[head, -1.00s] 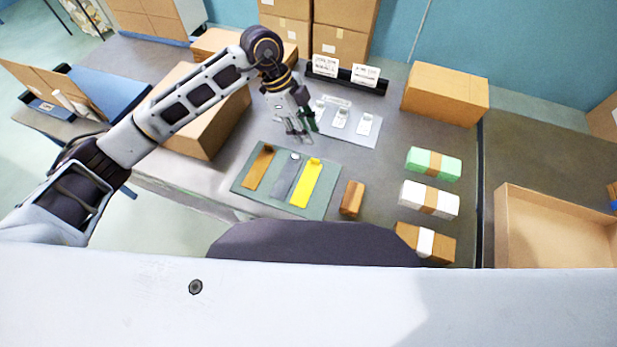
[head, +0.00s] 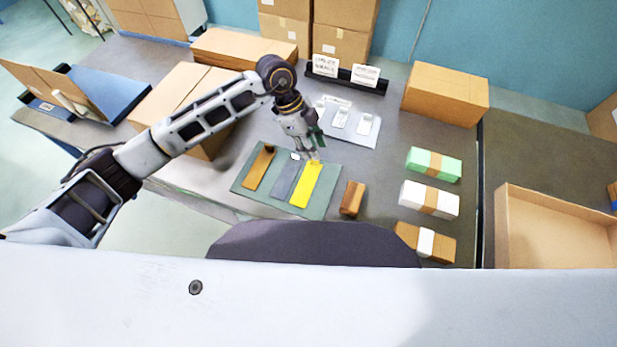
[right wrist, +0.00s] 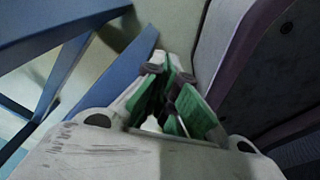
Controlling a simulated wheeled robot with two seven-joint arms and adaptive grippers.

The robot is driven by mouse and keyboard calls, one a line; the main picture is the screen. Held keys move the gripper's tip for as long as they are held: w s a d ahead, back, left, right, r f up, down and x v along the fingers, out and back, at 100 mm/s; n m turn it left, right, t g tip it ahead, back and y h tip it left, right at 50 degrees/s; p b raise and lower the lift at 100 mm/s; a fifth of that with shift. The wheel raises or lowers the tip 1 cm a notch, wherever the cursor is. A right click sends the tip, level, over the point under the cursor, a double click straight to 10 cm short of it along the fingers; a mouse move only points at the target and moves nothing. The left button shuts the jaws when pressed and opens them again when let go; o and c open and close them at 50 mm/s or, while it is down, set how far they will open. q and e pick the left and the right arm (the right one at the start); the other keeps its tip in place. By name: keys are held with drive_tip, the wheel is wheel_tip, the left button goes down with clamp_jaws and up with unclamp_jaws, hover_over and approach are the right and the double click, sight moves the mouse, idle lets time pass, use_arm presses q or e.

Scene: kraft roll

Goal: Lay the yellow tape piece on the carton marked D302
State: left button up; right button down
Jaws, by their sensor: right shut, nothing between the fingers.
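The yellow tape piece (head: 306,186) lies flat on a grey-green mat (head: 322,203), at the right of a grey strip (head: 284,180) and a brown strip (head: 259,168). My left gripper (head: 313,157) points down just at the far end of the yellow piece; whether its fingers touch it or are apart is too small to tell. My right gripper (right wrist: 172,90), with green finger pads, is shut and empty in the right wrist view, away from the mat. No marking D302 is readable on any carton; two white cards (head: 326,65) in a black holder carry text too small to read.
A large brown carton (head: 165,95) stands under my left arm; another (head: 446,93) stands back right. Green (head: 420,158), white (head: 412,192) and brown (head: 408,232) banded packs line the right side. A small brown block (head: 352,198) sits right of the mat. An open box (head: 503,225) is far right.

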sight(321, 166)
use_arm(q)
drive_tip(key=x, duration=0.4)
drive_tip(key=shift+a+f, duration=0.15)
drive_tip(key=shift+f, duration=0.35)
use_arm(e)
drive_tip(key=shift+s+a+f, duration=0.1)
drive_tip(key=shift+s+a, duration=0.4)
drive_tip(key=shift+a, duration=0.1)
drive_tip(key=shift+d, duration=0.1)
use_arm(q)
drive_tip(key=c, duration=0.7)
clamp_jaws()
use_arm(e)
drive_tip(key=shift+w+d, duration=0.4)
drive_tip(key=shift+d, duration=0.2)
